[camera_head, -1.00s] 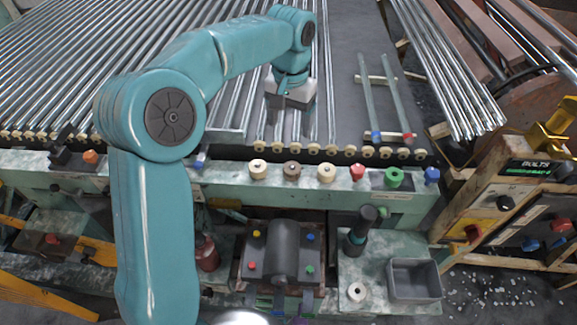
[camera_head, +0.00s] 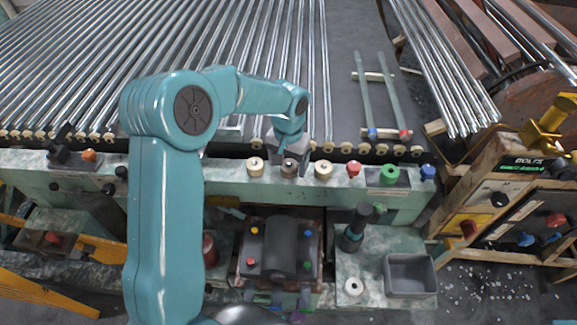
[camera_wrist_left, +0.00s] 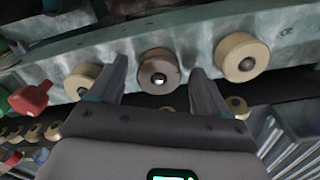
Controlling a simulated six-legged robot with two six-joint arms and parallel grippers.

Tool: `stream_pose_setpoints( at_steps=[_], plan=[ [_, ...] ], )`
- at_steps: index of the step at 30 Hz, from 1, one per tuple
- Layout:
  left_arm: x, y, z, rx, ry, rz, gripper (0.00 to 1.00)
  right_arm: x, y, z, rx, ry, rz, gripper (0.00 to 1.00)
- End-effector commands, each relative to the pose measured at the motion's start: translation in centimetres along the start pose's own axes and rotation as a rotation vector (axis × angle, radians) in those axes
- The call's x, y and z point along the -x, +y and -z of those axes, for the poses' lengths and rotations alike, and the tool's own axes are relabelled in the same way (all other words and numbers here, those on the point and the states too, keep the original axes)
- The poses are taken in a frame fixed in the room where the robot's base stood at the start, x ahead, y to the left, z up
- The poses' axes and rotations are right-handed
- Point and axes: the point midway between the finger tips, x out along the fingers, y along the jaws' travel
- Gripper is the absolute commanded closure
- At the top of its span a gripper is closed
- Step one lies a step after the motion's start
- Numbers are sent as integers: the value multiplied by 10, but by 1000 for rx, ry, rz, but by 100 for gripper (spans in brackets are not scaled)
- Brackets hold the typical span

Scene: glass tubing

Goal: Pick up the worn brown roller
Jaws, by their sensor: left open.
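The worn brown roller (camera_head: 289,171) sits on the front rail of the green machine, between two cream rollers (camera_head: 256,167) (camera_head: 324,170). My left gripper (camera_head: 289,160) is just above and behind it in the head view and hides its upper part. In the left wrist view the brown roller (camera_wrist_left: 158,74) shows between the two open fingers of the left gripper (camera_wrist_left: 158,68), with a gap on each side. I cannot tell whether the fingertips reach around it. My right gripper is not in view.
A red knob (camera_head: 353,169), green knob (camera_head: 389,174) and blue knob (camera_head: 427,172) stand farther right on the rail. Glass tubes (camera_head: 200,70) lie behind it. A grey bin (camera_head: 410,275) and a dark cylinder block (camera_head: 281,245) are in front, below.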

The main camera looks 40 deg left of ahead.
Motion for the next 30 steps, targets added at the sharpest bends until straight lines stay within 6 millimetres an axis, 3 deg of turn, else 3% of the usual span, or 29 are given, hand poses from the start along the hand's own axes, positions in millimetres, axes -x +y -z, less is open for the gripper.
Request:
stream_pose_setpoints(
  at_steps=[5, 10, 23, 30],
  plan=[
    [0, 0, 0, 0, 0, 0, 26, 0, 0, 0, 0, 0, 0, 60],
    [0, 0, 0, 0, 0, 0, 82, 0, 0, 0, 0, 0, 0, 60],
    [8, 0, 0, 1, 2, 0, 83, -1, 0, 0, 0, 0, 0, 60],
    [47, 0, 1, 0, 6, 0, 83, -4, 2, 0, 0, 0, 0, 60]
  ],
)
